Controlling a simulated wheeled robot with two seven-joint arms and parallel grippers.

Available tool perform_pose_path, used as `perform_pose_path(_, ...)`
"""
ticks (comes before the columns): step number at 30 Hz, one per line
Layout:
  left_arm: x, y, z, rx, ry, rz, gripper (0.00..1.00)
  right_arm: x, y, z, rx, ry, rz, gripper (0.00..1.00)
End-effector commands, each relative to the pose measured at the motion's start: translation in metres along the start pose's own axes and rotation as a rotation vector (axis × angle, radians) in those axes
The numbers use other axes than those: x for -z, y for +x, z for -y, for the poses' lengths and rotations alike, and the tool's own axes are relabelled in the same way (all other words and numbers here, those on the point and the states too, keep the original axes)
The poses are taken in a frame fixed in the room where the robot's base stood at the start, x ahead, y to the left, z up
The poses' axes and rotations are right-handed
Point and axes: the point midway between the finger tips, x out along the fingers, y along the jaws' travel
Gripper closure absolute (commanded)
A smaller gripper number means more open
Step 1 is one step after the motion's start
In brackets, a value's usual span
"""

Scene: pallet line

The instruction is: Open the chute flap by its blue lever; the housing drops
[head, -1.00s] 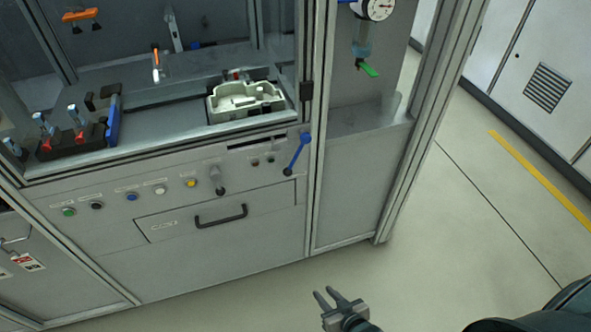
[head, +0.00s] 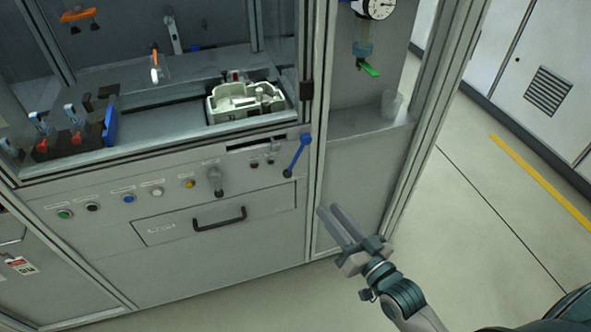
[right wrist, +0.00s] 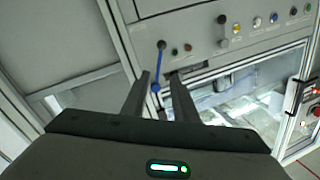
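The blue lever (head: 297,155) is on the front panel of the machine, slanting from a blue top end down to a dark knob at lower left. It also shows in the right wrist view (right wrist: 157,70), seen between my fingers but beyond them. My right gripper (head: 329,208) is open and empty, below and right of the lever, apart from it. Its fingers also show in the right wrist view (right wrist: 161,77). A pale housing (head: 240,103) sits inside the machine behind the front frame. I cannot pick out the chute flap. My left gripper is out of view.
A drawer with a black handle (head: 219,219) is below a row of buttons and a grey knob lever (head: 215,180). A gauge (head: 379,9) and green-handled valve (head: 369,69) are at upper right. A clear cup (head: 392,104) stands on the side ledge. Floor at right is free.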

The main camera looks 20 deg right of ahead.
Motion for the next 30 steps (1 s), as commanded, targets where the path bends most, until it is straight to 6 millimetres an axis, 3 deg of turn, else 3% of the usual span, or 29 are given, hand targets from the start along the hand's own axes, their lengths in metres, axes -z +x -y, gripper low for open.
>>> perform_pose_path(11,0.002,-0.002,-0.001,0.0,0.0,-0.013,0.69,0.001,0.022,0.0,0.0,0.0,-0.001,0.73)
perform_pose_path(30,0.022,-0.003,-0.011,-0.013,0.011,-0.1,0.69,0.001,0.13,0.001,0.0,0.0,0.0,0.73)
